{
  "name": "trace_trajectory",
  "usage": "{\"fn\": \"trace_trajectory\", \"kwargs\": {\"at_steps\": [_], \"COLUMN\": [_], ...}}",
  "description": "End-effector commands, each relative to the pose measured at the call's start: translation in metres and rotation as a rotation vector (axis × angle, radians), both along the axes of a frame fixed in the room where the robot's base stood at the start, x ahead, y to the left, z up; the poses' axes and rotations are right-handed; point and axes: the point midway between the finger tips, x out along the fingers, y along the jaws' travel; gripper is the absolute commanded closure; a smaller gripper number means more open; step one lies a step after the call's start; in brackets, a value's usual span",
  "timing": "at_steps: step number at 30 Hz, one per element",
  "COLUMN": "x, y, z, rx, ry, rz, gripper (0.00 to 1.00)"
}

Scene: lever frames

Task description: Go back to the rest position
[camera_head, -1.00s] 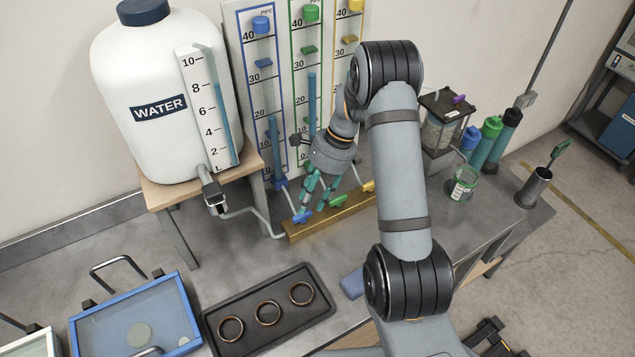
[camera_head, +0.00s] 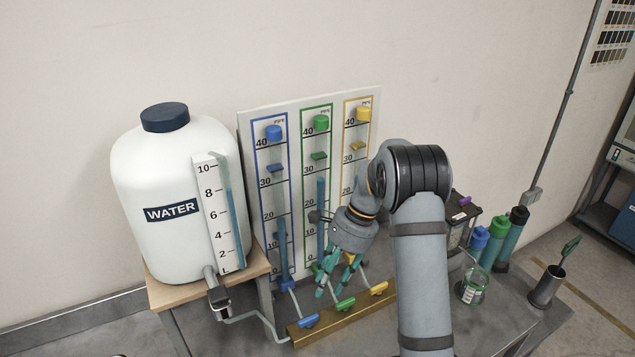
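My gripper (camera_head: 334,284), with teal fingers, points down above the brass valve bar (camera_head: 328,329). Its fingers look spread apart with nothing between them. The blue lever (camera_head: 308,321) is below and left of the fingertips, the green lever (camera_head: 345,304) below and right, and the yellow lever (camera_head: 379,288) farther right. The fingertips appear clear of the levers. Behind stands a panel with a blue gauge (camera_head: 271,190), a green gauge (camera_head: 318,185) and a yellow gauge (camera_head: 357,130). My gripper and arm hide the lower yellow gauge.
A white water tank (camera_head: 165,235) on a wooden stand (camera_head: 172,296) is at left. At right are a dark-framed container (camera_head: 461,215), green-capped and other bottles (camera_head: 495,240), a glass jar (camera_head: 474,288) and a metal cup (camera_head: 546,287).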

Motion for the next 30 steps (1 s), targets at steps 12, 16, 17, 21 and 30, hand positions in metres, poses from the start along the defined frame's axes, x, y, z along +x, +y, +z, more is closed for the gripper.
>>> {"fn": "trace_trajectory", "kwargs": {"at_steps": [12, 16, 17, 21, 30], "x": [-0.011, -0.015, -0.017, -0.020, -0.018], "y": [0.021, 0.031, 0.033, 0.040, 0.042], "z": [-0.055, -0.080, -0.086, -0.108, -0.109], "rx": [0.000, 0.000, -0.001, -0.001, 0.000], "ry": [0.007, 0.005, 0.006, 0.004, 0.000], "rz": [0.001, 0.002, 0.001, 0.002, 0.112], "gripper": [0.64, 0.64, 0.64, 0.64, 0.64]}}
